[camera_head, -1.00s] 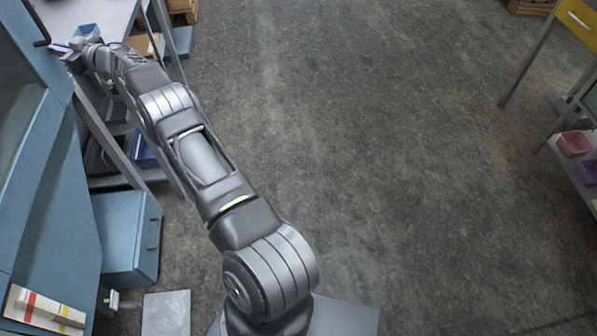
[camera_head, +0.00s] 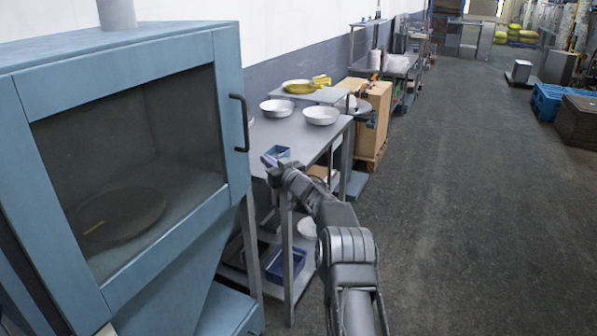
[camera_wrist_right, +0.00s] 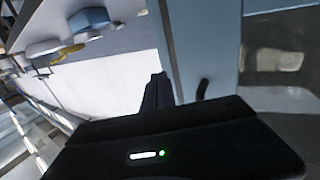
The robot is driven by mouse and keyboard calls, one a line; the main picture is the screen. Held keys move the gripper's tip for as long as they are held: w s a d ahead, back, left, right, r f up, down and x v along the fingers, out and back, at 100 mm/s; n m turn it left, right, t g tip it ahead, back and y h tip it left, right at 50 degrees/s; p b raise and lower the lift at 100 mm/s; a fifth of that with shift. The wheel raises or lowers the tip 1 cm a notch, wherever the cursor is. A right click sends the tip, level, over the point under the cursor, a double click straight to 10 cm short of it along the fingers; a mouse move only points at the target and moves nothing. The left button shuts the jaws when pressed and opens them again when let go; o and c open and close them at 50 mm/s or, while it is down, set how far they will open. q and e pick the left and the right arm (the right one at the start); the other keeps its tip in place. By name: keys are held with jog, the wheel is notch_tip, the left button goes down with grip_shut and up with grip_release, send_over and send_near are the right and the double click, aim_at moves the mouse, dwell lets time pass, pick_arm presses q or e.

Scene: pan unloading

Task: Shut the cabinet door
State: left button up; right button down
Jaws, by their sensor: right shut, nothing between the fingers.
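The blue cabinet (camera_head: 120,50) fills the left of the head view. Its door (camera_head: 226,95) has a large window and a dark vertical handle (camera_head: 240,122) on the right edge. The door looks flush with the cabinet front, with no clear gap. Through the glass I see a dark round pan (camera_head: 122,214). My right gripper (camera_head: 270,161) is shut and empty, just right of and below the handle, apart from it in the picture. In the wrist view, the shut fingers (camera_wrist_right: 155,92) are beside the dark handle (camera_wrist_right: 203,89). My left gripper is out of view.
A wooden crate (camera_head: 372,118) stands behind.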

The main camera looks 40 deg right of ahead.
jog(key=s+d+b, duration=0.2)
jog(key=s, duration=0.5)
jog(key=shift+s+d+f, duration=0.2)
jog(key=shift+s+d, duration=0.1)
jog(key=shift+d, duration=0.1)
